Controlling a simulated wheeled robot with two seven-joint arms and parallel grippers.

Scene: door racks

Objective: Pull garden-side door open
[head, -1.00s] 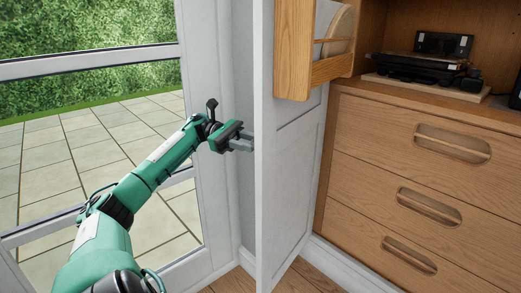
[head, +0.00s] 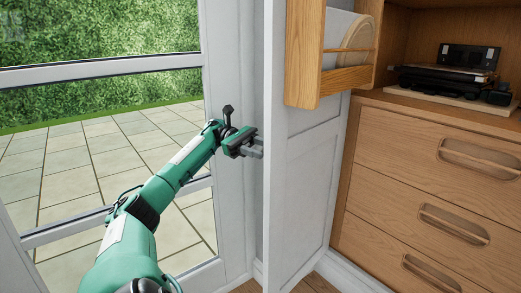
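A white panelled door (head: 300,200) stands open, its narrow edge towards me and a wooden rack (head: 318,88) on its right face. My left gripper (head: 256,148) is on the door's left side, the garden side, its grey fingers pointing right and ending at the door's edge. Whether the fingertips touch the door, and how far apart they are, I cannot make out. No handle shows on this part of the door. My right gripper is out of view.
A glazed frame (head: 110,68) at left looks onto garden paving. Wooden drawers (head: 440,190) with cut-out handles are at right, under a shelf holding a black device (head: 445,78). A narrow gap lies between the door and the glazed frame.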

